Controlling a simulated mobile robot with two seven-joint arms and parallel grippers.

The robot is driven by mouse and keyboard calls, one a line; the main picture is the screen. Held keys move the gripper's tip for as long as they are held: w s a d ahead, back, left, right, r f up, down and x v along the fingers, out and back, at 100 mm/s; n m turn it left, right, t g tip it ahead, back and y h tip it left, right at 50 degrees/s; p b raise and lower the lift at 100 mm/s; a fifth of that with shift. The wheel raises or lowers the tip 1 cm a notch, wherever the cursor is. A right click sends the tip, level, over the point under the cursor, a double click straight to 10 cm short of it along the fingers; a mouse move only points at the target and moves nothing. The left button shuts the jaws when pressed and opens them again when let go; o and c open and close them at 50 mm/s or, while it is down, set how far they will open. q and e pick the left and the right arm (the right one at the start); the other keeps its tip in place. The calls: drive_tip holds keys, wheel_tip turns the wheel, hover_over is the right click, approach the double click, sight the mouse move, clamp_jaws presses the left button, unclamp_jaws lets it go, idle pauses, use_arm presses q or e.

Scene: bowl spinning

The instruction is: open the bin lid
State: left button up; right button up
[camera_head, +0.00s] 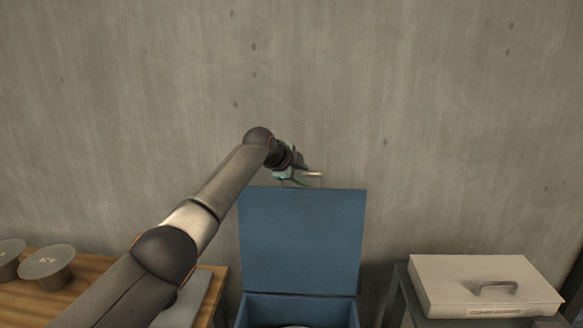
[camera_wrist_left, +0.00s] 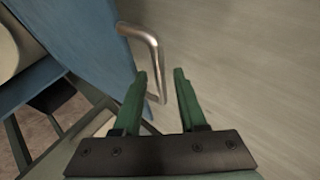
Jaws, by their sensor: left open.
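The blue bin lid (camera_head: 302,238) stands raised, nearly upright, at the back of the blue bin (camera_head: 353,314), whose opening shows below it. A pale curved edge shows inside the bin at the bottom of the head view. My left gripper (camera_head: 309,179) is at the lid's top edge, partly hidden behind my wrist. In the left wrist view, the lid (camera_wrist_left: 88,45) carries a bent metal handle (camera_wrist_left: 153,48). The open green fingers of my left gripper (camera_wrist_left: 160,72) stand on either side of the handle's lower leg, which is closer to the left finger. My right gripper is not in view.
A wooden table (camera_head: 20,305) with grey round-topped objects (camera_head: 47,264) is at left. A pale box (camera_head: 485,285) with a grey handle stands on a dark stand at right. A concrete wall (camera_head: 430,120) rises close behind the lid.

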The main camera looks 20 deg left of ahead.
use_arm(q)
drive_tip(key=shift+s+a+r+b, duration=0.15)
drive_tip(key=shift+s+a+b, duration=0.15)
drive_tip(key=shift+s, duration=0.2)
drive_tip(key=b+v, duration=0.2)
drive_tip(key=v, duration=0.9)
drive_tip(key=shift+d+r+b, duration=0.2)
drive_tip(key=shift+r+b, duration=0.05)
drive_tip(key=shift+b, duration=0.15)
